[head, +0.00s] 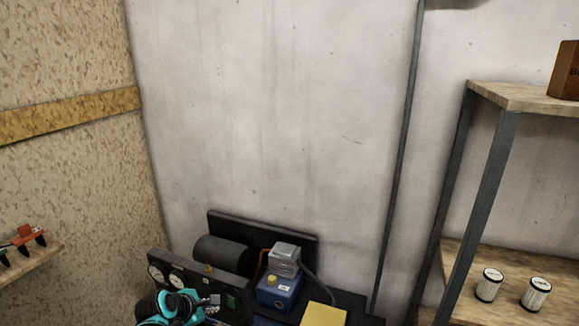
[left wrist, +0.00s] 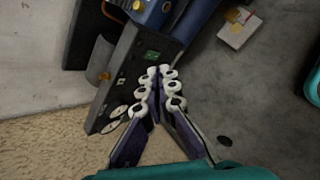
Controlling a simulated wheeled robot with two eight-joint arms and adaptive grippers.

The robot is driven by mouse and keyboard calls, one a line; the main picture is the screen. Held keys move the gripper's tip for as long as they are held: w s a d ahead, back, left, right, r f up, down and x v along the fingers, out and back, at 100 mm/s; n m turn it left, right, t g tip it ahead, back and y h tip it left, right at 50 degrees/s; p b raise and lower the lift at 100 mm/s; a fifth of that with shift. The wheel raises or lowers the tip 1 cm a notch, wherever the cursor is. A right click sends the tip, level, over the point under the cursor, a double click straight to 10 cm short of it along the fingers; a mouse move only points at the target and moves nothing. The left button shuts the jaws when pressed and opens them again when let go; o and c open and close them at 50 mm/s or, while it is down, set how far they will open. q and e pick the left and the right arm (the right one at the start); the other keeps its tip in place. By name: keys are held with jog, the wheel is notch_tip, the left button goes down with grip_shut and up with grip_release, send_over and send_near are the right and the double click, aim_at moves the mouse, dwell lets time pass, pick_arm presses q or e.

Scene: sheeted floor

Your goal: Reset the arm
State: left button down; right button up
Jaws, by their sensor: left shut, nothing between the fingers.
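My left gripper (head: 212,301) shows at the bottom of the head view, at the end of my teal and black arm, in front of a dark panel with gauges. In the left wrist view the left gripper (left wrist: 161,73) has its fingers drawn together at the tips, with nothing between them. The panel (left wrist: 125,75) lies just beyond and to the left of the fingertips there. Whether the fingers touch it I cannot tell. My right gripper is in neither view.
A machine with a black cylinder (head: 222,252) and a blue unit (head: 279,291) stands by the white wall. A yellow-topped box (head: 324,314) is beside it. A shelf (head: 515,98) with two white canisters stands right. Grey floor (left wrist: 255,110) lies open right of the fingers.

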pick_arm(q)
jog(key=s+d+r+m+y, duration=0.1)
jog(key=s+d+r+m, duration=0.1)
jog(key=s+m, duration=0.9)
jog(key=s+d+r+m+y, duration=0.1)
jog(key=s+d+r+m, duration=0.1)
jog(key=s+m, duration=0.9)
jog(key=shift+s+d+r+m+g+y, duration=0.3)
jog(key=shift+s+d+m+g, duration=0.1)
jog(key=shift+s+d, duration=0.3)
